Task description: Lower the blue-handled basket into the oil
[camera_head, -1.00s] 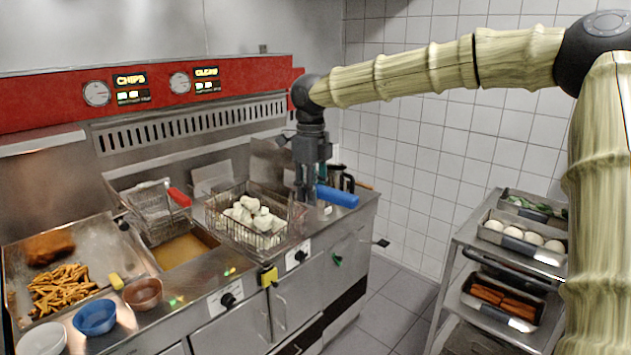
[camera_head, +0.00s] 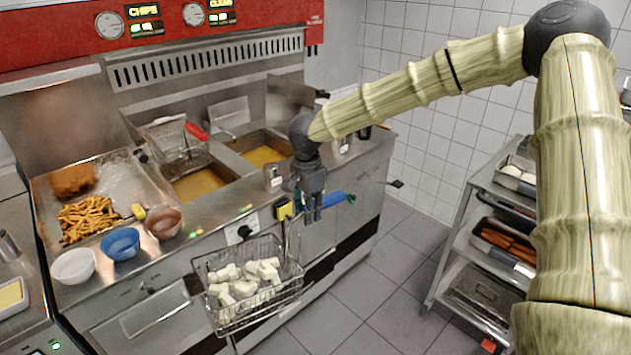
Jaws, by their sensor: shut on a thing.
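The blue-handled basket (camera_head: 225,318) is a wire basket filled with white chunks. It hangs in front of the fryer's front panel, apart from the oil and below the counter edge. Its blue handle (camera_head: 336,199) sticks out to the right of my gripper (camera_head: 310,212). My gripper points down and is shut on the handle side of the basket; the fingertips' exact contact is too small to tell. Two oil wells stand behind: the left oil (camera_head: 197,186) lies in front of a raised red-handled basket (camera_head: 180,145), and the right oil (camera_head: 263,156) is uncovered with no basket in it.
A tray of chips (camera_head: 88,218) and brown fried food lies left of the wells. White (camera_head: 73,266), blue (camera_head: 120,243) and brown (camera_head: 164,223) bowls line the counter's front edge. A shelf trolley (camera_head: 455,235) stands at the right. Tiled floor between is clear.

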